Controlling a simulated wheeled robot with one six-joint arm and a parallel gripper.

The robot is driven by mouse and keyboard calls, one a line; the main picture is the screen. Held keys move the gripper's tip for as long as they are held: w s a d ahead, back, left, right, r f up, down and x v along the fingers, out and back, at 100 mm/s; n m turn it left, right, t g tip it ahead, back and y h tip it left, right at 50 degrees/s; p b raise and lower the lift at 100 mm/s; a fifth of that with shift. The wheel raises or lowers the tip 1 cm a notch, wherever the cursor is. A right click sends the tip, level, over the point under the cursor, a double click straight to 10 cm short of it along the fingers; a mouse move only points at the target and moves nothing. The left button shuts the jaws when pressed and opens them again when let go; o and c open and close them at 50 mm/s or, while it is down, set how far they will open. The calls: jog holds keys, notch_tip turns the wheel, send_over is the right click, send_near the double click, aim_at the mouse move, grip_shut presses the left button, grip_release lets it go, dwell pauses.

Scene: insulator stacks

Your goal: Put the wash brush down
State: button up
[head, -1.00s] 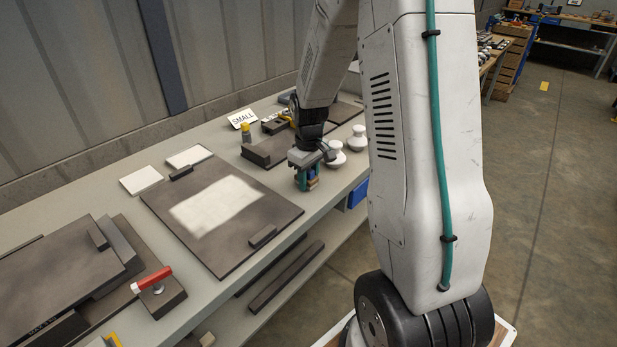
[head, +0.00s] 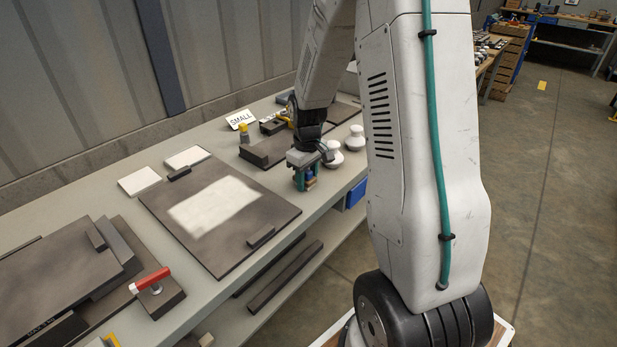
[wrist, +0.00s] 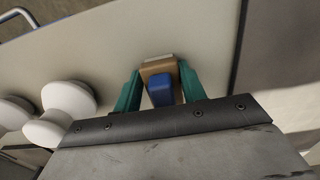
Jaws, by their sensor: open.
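The wash brush (wrist: 161,88) shows in the wrist view as a tan block with a blue part and a pale edge. It is between the two teal fingers of my gripper (wrist: 158,92), over the grey bench top. The fingers are open, with a narrow gap visible beside the brush. In the head view my gripper (head: 304,182) points down at the bench's front edge, with a bit of the brush (head: 311,182) showing between its fingers. I cannot tell for certain whether the brush rests fully on the bench.
White insulators (head: 332,155) stand right behind my gripper, and at left in the wrist view (wrist: 66,105). A dark board (head: 270,232) with a pale patch lies to the left. A blue bin (head: 357,193) hangs at the front edge. A SMALL sign (head: 240,119) stands behind.

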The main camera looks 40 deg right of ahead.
jog(key=shift+s+a+f, duration=0.2)
jog(key=shift+a+f, duration=0.1)
jog(key=shift+w+r, duration=0.1)
jog(key=shift+r, duration=0.2)
notch_tip(320, 180, up, 12)
jog(key=shift+w+d, duration=0.1)
jog(key=shift+d, duration=0.05)
jog(key=s+a+r+m, duration=0.1)
jog(key=s+a+r, duration=0.9)
jog(key=s+a, duration=0.5)
jog(key=s+a+m+t, duration=0.1)
jog(key=s+a, duration=0.2)
jog(key=s, duration=0.7)
jog(key=shift+d, duration=0.1)
